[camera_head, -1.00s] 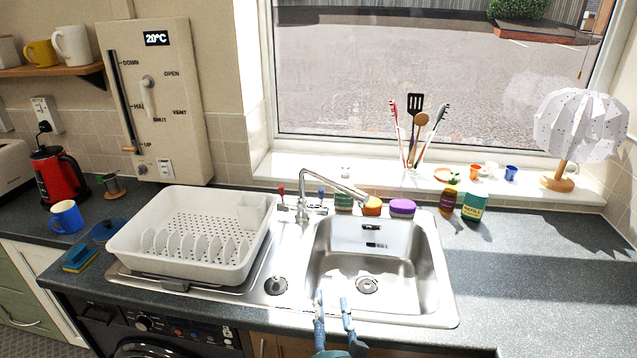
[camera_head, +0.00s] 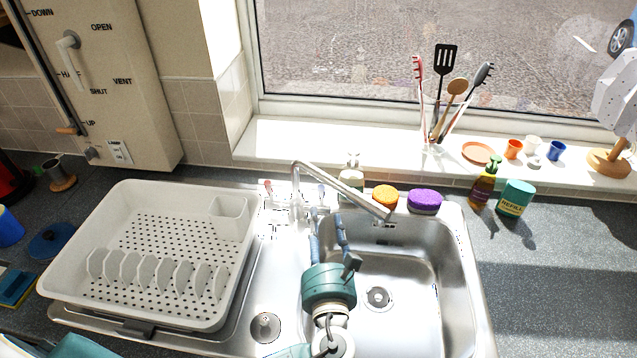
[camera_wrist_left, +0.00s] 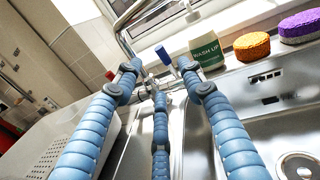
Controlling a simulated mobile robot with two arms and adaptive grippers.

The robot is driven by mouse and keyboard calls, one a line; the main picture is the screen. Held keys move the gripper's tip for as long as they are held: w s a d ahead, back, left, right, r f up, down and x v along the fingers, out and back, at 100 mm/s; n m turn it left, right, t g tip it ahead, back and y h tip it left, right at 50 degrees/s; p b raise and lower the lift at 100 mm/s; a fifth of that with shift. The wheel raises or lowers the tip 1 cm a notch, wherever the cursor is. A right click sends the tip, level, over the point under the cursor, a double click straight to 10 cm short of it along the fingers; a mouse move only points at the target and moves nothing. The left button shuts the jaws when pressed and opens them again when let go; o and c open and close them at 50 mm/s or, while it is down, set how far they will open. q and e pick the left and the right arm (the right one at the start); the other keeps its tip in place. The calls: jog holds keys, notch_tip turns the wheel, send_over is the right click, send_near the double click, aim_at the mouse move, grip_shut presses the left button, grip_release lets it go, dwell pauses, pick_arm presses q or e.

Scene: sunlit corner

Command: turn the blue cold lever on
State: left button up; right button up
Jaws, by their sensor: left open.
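The blue cold lever (camera_head: 321,190) stands at the right of the tap's base, behind the sink. It also shows in the left wrist view (camera_wrist_left: 163,54), with its blue end pointing up. The red lever (camera_head: 268,187) is on the left side of the tap. The curved metal tap spout (camera_head: 345,186) reaches right over the basin. My left gripper (camera_head: 326,214) is open and empty, with its fingers pointing toward the tap base. In the left wrist view (camera_wrist_left: 160,75) the blue lever appears between and beyond the fingertips. I cannot tell whether any finger touches it. My right gripper is not in view.
The white dish rack (camera_head: 130,275) stands left of the sink. A wash-up bottle (camera_head: 351,178), orange sponge (camera_head: 385,196) and purple sponge (camera_head: 425,201) line the back edge. The steel basin (camera_head: 410,275) is empty. A refill bottle (camera_head: 515,199) stands to the right.

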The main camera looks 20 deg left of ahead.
aim_at(319, 193)
pick_arm(q)
jog(key=x, duration=0.1)
jog(key=p+x, duration=0.1)
jog(key=x, duration=0.2)
jog(key=shift+w+a+r, duration=0.15)
jog(key=shift+w+r, duration=0.05)
jog(key=shift+r, duration=0.15)
jog(key=x, duration=0.2)
jog(key=p+x, duration=0.1)
jog(key=x, duration=0.1)
jog(key=shift+w+f, duration=0.1)
jog(key=shift+f, duration=0.15)
jog(key=shift+w+a, duration=0.2)
jog(key=shift+w, duration=0.3)
jog(key=shift+a, duration=0.1)
jog(key=shift+c, duration=1.3)
grip_shut()
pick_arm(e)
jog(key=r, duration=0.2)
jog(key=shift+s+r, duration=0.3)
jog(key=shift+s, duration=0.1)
